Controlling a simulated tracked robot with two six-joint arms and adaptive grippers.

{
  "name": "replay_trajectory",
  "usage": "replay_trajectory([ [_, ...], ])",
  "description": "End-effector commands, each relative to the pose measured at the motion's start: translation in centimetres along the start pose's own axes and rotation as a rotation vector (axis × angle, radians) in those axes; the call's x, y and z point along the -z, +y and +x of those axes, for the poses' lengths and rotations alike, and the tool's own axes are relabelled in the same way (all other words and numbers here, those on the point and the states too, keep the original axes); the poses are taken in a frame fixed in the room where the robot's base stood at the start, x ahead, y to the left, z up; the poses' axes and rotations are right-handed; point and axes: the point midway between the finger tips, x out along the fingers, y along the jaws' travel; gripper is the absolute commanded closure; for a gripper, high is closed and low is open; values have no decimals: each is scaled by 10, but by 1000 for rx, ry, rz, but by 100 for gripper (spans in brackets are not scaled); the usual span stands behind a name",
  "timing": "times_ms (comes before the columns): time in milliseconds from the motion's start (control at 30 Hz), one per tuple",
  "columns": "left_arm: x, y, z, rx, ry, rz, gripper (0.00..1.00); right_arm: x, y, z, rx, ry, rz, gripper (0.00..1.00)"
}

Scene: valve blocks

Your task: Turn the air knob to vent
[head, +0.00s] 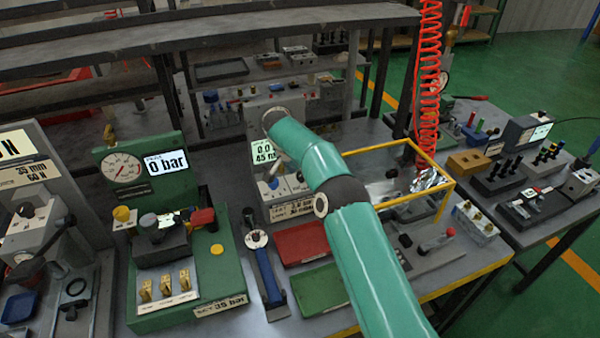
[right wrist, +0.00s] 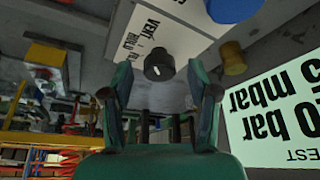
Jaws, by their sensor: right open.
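In the right wrist view a round black knob (right wrist: 158,65) with a small white mark sits on a white label plate (right wrist: 180,30) that reads VENT and HOLD, upside down. I take it for the air knob. My right gripper (right wrist: 159,93) is open, one finger on either side below the knob in the picture, with nothing between them. I see no contact with the knob. In the head view my right arm reaches to a station with a lit display (head: 263,151); the arm hides the gripper and the knob there. My left gripper is not in view.
Beside the knob in the right wrist view are a blue knob (right wrist: 233,8), a yellow knob (right wrist: 232,57) and a bright display (right wrist: 275,110). In the head view a red tray (head: 300,243), a green tray (head: 318,290) and a yellow frame (head: 440,170) flank my arm.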

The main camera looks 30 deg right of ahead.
Motion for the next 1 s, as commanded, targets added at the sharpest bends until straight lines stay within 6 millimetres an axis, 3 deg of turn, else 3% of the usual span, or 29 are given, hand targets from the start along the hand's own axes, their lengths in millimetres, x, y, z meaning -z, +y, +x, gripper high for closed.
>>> replay_trajectory([
  [267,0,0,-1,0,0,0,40,1,0,-13,2,1,0,40],
  [700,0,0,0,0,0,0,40,0,-1,-93,3,1,1,40],
  [1000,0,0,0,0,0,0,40,0,0,-118,-1,-1,0,40],
])
